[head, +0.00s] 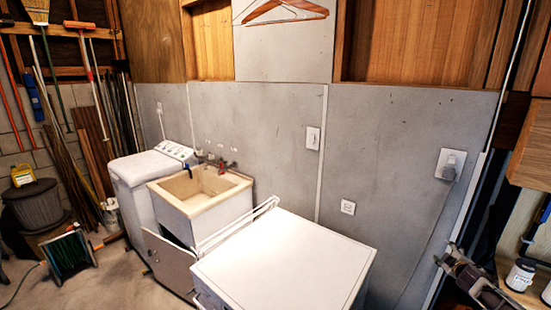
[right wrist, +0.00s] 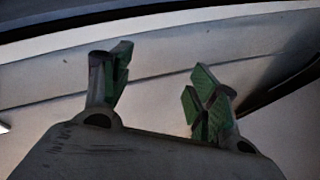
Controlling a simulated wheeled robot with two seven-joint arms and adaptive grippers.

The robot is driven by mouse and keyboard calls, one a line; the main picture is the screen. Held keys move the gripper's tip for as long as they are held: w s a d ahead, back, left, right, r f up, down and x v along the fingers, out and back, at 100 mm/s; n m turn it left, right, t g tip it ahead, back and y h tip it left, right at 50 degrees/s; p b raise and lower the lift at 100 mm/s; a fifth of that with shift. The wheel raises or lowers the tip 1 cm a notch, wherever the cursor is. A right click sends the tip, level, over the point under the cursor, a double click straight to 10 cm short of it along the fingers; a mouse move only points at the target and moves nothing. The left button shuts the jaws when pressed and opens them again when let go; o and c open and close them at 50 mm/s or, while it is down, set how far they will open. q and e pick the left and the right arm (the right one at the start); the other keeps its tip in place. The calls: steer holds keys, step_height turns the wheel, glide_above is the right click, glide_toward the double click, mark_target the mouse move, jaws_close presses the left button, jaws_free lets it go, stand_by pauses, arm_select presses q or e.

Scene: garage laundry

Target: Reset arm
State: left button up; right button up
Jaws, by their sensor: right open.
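My right gripper (head: 450,257) shows at the lower right of the head view, in front of the grey wall panel and right of the white dryer-like machine (head: 285,258). It is apart from that machine. In the right wrist view the right gripper (right wrist: 158,80) has its two green-padded fingers spread, with nothing between them. A pale surface with a dark seam lies beyond the fingers there; I cannot tell what it is. My left gripper is not in view.
A laundry sink (head: 203,192) and a white washing machine (head: 140,175) stand left of the dryer-like machine. A wooden cabinet (head: 532,145) and jars (head: 520,274) on a shelf are close to my right gripper. Concrete floor (head: 115,285) is open at the lower left.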

steer(key=s+a+f+m+g, duration=0.15)
steer(key=s+f, duration=0.35)
steer(key=f, duration=0.6)
steer(key=s+a+f+m+g, duration=0.1)
steer(key=s+a+f+g, duration=0.3)
steer(key=f, duration=0.7)
steer(key=s+a+f+m+y+p, duration=0.1)
steer(key=s+a+f, duration=0.3)
steer(key=s+f, duration=0.4)
steer(key=s+a+f+m+y+p, duration=0.1)
steer(key=s+a+f, duration=0.3)
steer(key=s+f, duration=0.35)
steer(key=s+a+f+g+y, duration=0.1)
steer(key=s+a+f, duration=0.3)
steer(key=s+a, duration=0.35)
steer(key=s+a+f+m+g+y+p, duration=0.1)
steer(key=s+a+f+g, duration=0.1)
steer(key=s+a+f, duration=0.45)
steer(key=s+a+f+g+y, duration=0.1)
steer(key=s+a+f, duration=0.2)
steer(key=s+a, duration=0.5)
steer(key=s+a+g, duration=0.1)
steer(key=s+a, duration=0.3)
steer(key=s, duration=0.4)
steer(key=s+a+f+g+p, duration=0.1)
steer(key=s+a, duration=0.3)
steer(key=s, duration=0.5)
steer(key=shift+s+y, duration=0.2)
steer(key=shift+y, duration=0.1)
